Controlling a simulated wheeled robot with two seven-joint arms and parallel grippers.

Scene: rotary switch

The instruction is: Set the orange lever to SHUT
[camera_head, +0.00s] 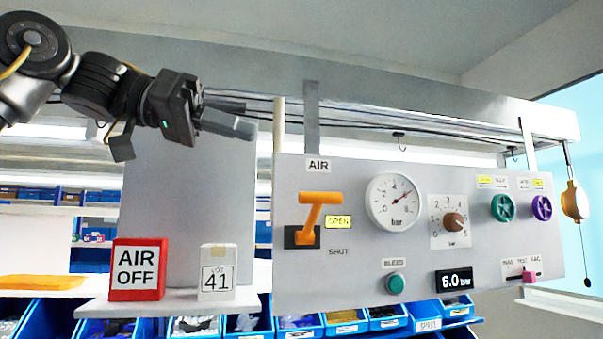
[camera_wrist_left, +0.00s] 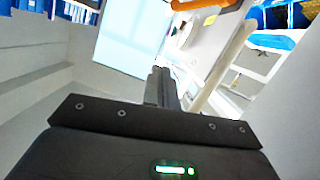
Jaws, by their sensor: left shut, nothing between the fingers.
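The orange lever (camera_head: 313,218) is on the grey panel (camera_head: 360,270) under the AIR label. Its arm rises from a dark slot at lower left to a crossbar at the top. A yellow OPEN label (camera_head: 339,221) is to its right, with a plain SHUT label (camera_head: 339,252) below. My left gripper (camera_head: 247,128) is shut and empty, above and left of the lever, apart from it. In the left wrist view the shut fingers (camera_wrist_left: 161,88) point toward the panel, and part of the orange lever (camera_wrist_left: 203,4) shows at the top edge. My right gripper is out of view.
A pale post (camera_head: 279,125) stands between my left gripper and the lever. A red AIR OFF block (camera_head: 138,269) and a LOT 41 block (camera_head: 217,272) sit on a ledge at left. A gauge (camera_head: 392,203) and knob (camera_head: 455,222) are right of the lever.

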